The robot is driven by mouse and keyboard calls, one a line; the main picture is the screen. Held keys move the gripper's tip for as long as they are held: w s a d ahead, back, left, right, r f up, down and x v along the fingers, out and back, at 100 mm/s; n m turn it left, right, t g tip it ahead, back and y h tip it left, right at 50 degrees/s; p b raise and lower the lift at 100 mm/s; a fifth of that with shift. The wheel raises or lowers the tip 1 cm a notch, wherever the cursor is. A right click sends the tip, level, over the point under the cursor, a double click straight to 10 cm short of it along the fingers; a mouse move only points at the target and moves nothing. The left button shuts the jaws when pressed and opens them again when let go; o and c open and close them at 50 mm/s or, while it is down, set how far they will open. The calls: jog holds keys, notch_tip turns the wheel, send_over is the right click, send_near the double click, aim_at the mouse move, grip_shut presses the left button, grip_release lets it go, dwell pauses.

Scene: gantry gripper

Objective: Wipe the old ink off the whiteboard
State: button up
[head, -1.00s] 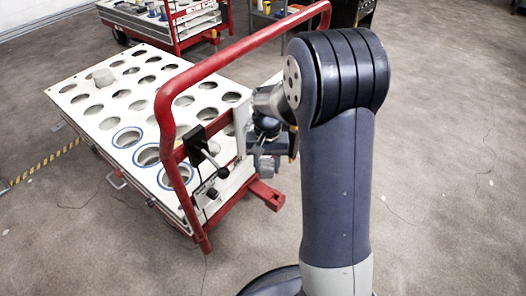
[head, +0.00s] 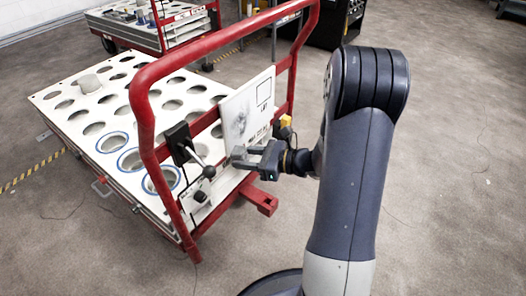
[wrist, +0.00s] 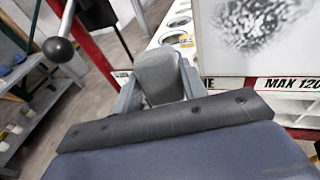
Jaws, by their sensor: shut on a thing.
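The whiteboard (head: 262,92) hangs upright on the cart's red frame. A dark smudge of old ink (head: 237,122) covers its left part, and printed marks and a square outline sit on its right. The ink (wrist: 258,20) also shows at the top of the wrist view, on the white panel (wrist: 318,52). My gripper (head: 247,157) is in front of the board's lower left part. In the wrist view my gripper (wrist: 160,85) is shut on a grey rounded block (wrist: 160,72), apparently the eraser. I cannot tell whether the block touches the board.
The red handle frame (head: 150,110) surrounds the board. A black-knobbed lever (head: 200,160) is close left of my gripper. The white cart top (head: 60,85) has rows of round holes. A second cart (head: 160,28) stands behind. The floor to the right is clear.

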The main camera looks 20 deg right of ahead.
aim_at(232, 132)
jog(key=w+d+m+t+h, duration=0.2)
jog(key=d+m+t+h, duration=0.1)
jog(key=d+m+t, duration=0.15)
jog(key=shift+n+t, duration=0.35)
jog(key=shift+t, duration=0.1)
jog(key=shift+d+b+x, duration=0.2)
jog(key=shift+b+x, duration=0.1)
jog(key=shift+x, duration=2.25)
jog(key=shift+x, duration=1.05)
jog(key=shift+d+r, duration=0.1)
jog(key=shift+r, duration=0.05)
